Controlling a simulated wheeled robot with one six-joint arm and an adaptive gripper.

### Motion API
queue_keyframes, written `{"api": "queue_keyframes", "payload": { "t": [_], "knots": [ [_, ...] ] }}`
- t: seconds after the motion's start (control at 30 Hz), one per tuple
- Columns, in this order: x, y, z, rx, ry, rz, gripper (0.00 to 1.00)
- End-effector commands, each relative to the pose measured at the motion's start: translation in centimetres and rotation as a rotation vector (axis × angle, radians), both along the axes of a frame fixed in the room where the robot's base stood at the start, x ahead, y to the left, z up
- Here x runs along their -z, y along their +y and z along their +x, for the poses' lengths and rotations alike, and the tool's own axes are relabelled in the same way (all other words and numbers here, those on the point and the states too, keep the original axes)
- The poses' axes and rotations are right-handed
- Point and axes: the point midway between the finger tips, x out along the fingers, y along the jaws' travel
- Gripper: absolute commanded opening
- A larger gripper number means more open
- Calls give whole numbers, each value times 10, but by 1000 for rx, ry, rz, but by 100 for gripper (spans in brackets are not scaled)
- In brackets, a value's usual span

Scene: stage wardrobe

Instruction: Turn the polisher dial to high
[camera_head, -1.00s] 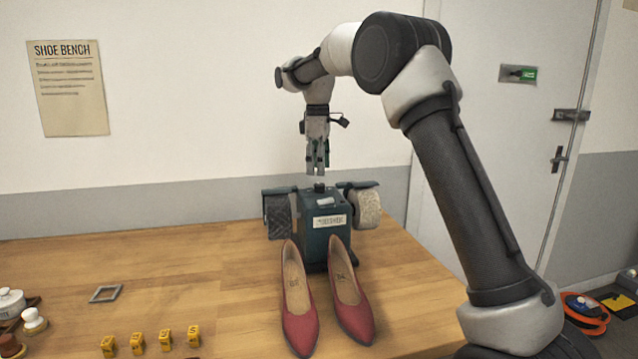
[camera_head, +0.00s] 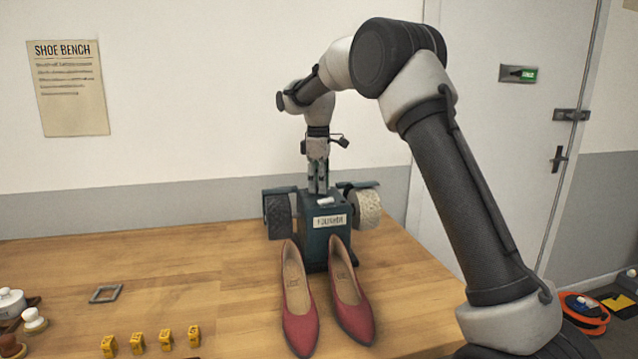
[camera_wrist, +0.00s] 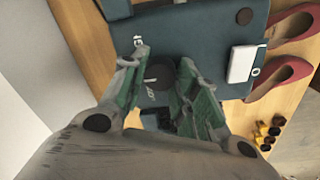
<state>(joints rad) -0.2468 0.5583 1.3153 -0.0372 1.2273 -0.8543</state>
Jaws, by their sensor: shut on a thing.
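The polisher (camera_head: 314,240) is a dark teal box with a grey brush wheel on its left and a pale buffing wheel on its right. It stands at the back of the bench. My gripper (camera_head: 318,190) points straight down at its top. In the wrist view my gripper (camera_wrist: 162,90) has its green-padded fingers on either side of the dark round dial (camera_wrist: 160,76), shut on it. Small white marks show beside the dial, too small to read. The fingers and palm hide part of the dial. A white rocker or plate (camera_wrist: 241,64) lies on the top beside it.
A pair of red shoes (camera_head: 299,310) stands in front of the polisher. Several yellow numbered blocks (camera_head: 138,343), a grey square frame (camera_head: 106,293) and white-lidded pots (camera_head: 34,320) lie to the left. The bench middle-left (camera_head: 190,280) is clear.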

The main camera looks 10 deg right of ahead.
Motion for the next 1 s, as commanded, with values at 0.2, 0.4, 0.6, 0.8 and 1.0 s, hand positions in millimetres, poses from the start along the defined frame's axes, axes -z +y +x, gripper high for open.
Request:
{"api": "queue_keyframes", "payload": {
  "t": [0.2, 0.4, 0.6, 0.8, 1.0],
  "knots": [
    [0, 0, 0, 17, 0, 0, 6],
    [0, 0, 0, 93, 0, 0, 6],
    [0, 0, 0, 242, 0, 0, 6],
    [-1, 1, 1, 430, -1, 0, 6],
    [-1, 1, 1, 619, -1, 0, 6]
  ]
}}
